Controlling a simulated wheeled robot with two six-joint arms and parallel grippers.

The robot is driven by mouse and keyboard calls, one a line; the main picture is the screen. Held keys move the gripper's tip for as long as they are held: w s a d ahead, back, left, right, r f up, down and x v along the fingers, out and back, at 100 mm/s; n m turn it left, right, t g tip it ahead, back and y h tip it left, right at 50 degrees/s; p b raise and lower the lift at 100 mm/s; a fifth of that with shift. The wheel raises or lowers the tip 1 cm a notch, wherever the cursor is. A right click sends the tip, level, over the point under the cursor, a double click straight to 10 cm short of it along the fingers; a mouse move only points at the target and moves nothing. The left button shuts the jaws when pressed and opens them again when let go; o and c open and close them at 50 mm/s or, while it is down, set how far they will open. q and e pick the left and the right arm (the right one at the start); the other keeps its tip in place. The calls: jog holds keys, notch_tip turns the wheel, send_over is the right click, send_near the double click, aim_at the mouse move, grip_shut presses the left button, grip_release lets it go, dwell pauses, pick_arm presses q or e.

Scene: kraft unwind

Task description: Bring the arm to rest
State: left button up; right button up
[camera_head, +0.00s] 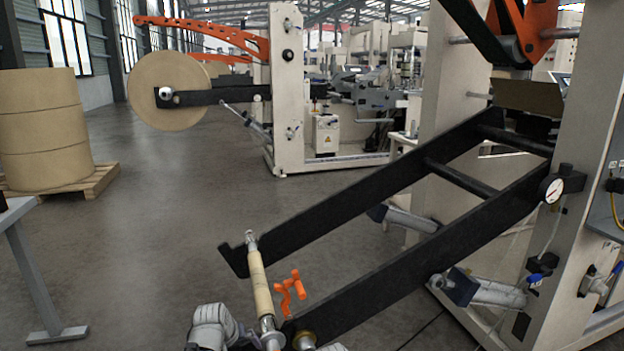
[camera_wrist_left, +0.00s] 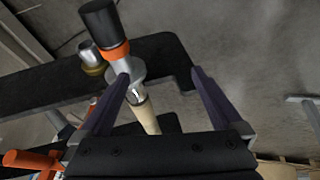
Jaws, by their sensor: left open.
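My left gripper (camera_head: 250,337) is at the bottom of the head view, beside the near end of the shaft. In the left wrist view its two dark fingers (camera_wrist_left: 160,76) are apart, with nothing clamped between them. The shaft, with a tan core (camera_head: 261,285), lies across the two black arms of the unwind stand (camera_head: 365,212). In the left wrist view the shaft's end, with a black knob (camera_wrist_left: 99,20) and an orange collar (camera_wrist_left: 115,52), shows near the left finger; I cannot tell whether they touch. My right gripper is not identifiable in either view.
Orange handles (camera_head: 290,288) stand beside the shaft. A pressure gauge (camera_head: 551,189) is on the machine frame at right. Stacked kraft rolls (camera_head: 44,130) stand on a pallet (camera_head: 80,192) at left. Another machine holds a roll (camera_head: 168,90) behind. Grey floor between is clear.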

pick_arm(q)
jog(key=s+d+f+m+g+y, duration=0.1)
jog(key=s+d+m+g, duration=0.25)
jog(key=s+d, duration=0.5)
jog(key=s+d+f+m+g+y, duration=0.15)
jog(key=s+d+m, duration=0.3)
jog(key=s, duration=0.75)
notch_tip(320, 180, up, 35)
jog(key=p, duration=3.4)
jog(key=shift+w+f+n, duration=0.15)
jog(key=shift+w+n, duration=0.2)
jog(key=shift+n, duration=0.05)
pick_arm(e)
notch_tip(320, 180, up, 34)
jog(key=shift+w+a, duration=0.1)
